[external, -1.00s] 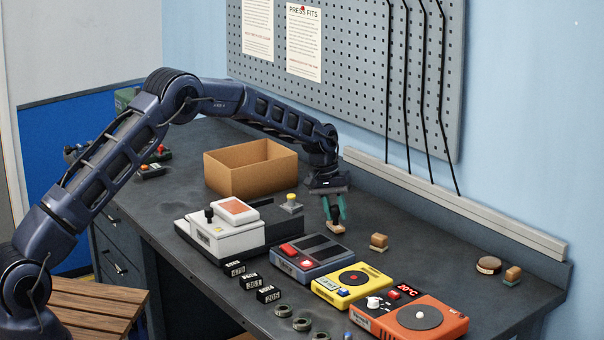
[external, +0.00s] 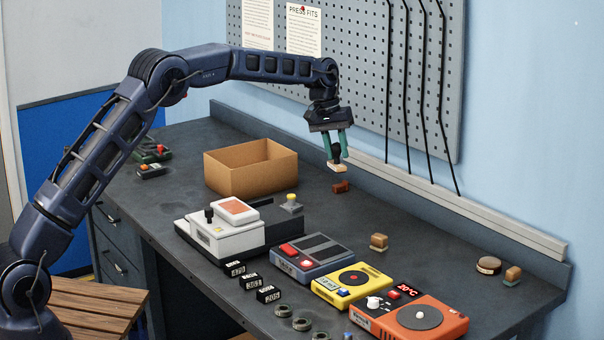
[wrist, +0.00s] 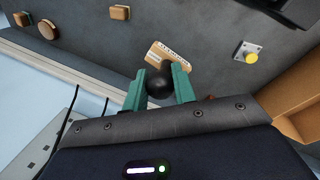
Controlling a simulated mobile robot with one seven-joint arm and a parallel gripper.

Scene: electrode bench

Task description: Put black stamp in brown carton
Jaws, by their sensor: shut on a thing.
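My gripper (external: 337,152) has green fingers and is shut on the black stamp (external: 336,158), holding it above the bench. The stamp has a round black knob (wrist: 159,84) between the fingers and a tan base (wrist: 168,56) with lettering on it. The brown carton (external: 232,178) is an open box on the bench, left of my gripper in the external view. The carton's edge also shows at the right of the wrist view (wrist: 290,112). The carton's floor is mostly hidden by its front walls.
A small reddish-brown block (external: 340,187) lies on the bench below my gripper. A yellow-knobbed piece (external: 291,203) stands near the carton. A white device (external: 225,235) and yellow (external: 351,286) and orange (external: 410,318) devices stand nearer the front. The pegboard wall (external: 350,75) is behind.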

